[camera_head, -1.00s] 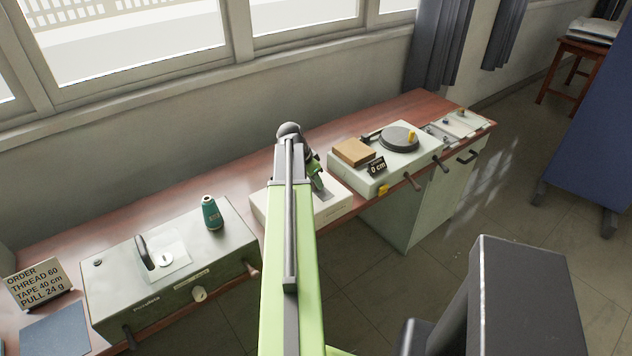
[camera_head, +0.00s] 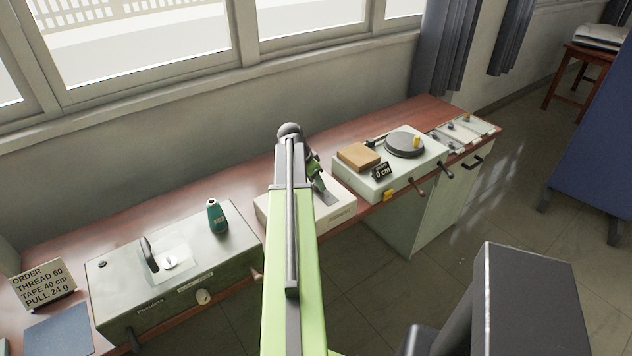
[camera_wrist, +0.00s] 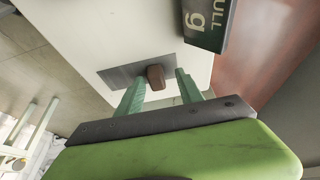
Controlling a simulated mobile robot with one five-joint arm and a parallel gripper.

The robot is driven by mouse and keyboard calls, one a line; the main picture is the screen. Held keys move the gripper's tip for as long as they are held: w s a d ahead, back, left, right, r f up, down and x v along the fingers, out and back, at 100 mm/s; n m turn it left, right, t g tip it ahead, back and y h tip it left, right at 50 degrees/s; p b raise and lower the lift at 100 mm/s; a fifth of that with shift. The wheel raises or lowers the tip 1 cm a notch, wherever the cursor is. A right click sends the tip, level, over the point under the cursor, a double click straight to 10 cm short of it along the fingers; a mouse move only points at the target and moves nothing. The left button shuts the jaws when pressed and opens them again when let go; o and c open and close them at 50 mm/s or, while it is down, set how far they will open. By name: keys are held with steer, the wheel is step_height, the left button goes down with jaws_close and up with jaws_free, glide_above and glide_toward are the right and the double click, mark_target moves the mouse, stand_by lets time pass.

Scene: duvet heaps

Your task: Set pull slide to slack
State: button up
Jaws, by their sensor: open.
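The pull slide has a brown knob (camera_wrist: 155,77) on a dark grey plate (camera_wrist: 120,75), set in a white box (camera_wrist: 100,35) in the wrist view. My gripper (camera_wrist: 158,90) is open, with one green finger on each side of the knob. I cannot tell whether either finger touches it. A dark sign (camera_wrist: 208,22) reading "PULL" and "g" stands on the box; its figure is not in view. In the head view the white box (camera_head: 338,214) sits mid-bench, partly hidden by my arm, and the knob is hidden.
To the left, a grey-green box (camera_head: 215,262) carries a teal thread spool (camera_head: 216,216). An order card (camera_head: 43,286) reads thread 60, tape 40 cm, pull 24 g. To the right, a white unit (camera_head: 375,182) has a round dial (camera_head: 404,144) and a "0 cm" sign (camera_head: 381,171).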

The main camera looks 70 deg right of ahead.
steer(key=p+v, duration=1.5)
steer(key=v, duration=0.2)
steer(key=shift+r, duration=0.1)
